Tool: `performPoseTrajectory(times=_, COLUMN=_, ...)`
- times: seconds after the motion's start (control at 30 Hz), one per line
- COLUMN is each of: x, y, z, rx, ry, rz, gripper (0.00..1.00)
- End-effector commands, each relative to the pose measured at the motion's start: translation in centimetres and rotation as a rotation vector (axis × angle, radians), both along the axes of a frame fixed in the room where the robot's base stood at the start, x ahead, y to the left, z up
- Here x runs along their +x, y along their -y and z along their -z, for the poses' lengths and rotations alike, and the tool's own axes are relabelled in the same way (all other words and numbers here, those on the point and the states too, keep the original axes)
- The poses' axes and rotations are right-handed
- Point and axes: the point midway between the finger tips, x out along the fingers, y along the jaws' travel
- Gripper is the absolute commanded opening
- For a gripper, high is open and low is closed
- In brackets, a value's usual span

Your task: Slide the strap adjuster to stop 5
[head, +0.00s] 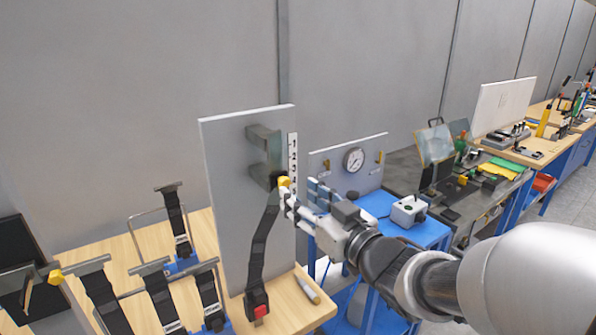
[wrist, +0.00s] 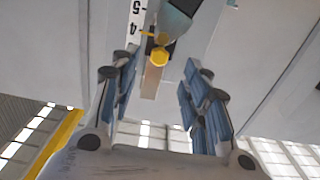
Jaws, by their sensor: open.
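The strap adjuster has a yellow knob (head: 284,181) and sits on the upright grey board (head: 226,190), at the top of a black strap (head: 262,240). A white number scale (head: 292,150) runs down beside it. The knob also shows in the wrist view (wrist: 159,57), with a thin yellow pointer beside the scale near the 4; the 5 is visible farther along the scale. My gripper (head: 300,190) is open at the knob's right. In the wrist view, the knob lies beyond the gap between my fingers (wrist: 162,88), with no clear contact. My fingers partly hide the scale's lower end in the head view.
A red buckle (head: 260,311) hangs at the strap's lower end, beside a marker (head: 307,290) on the wooden bench. Several black straps on stands (head: 160,296) fill the left. A gauge panel (head: 354,160) and a blue cart (head: 428,232) stand to the right.

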Motion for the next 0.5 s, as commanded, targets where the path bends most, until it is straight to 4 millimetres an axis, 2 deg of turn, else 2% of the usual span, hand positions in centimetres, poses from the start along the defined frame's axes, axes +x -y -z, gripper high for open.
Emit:
performPoseTrajectory(times=0.2, x=3.0, y=-2.1, z=0.1, rx=0.000, ry=0.000, rz=-0.001, gripper=0.43)
performPoseTrajectory(times=0.5, x=4.2, y=-2.8, z=0.0, rx=0.000, ry=0.000, rz=0.001, gripper=0.43)
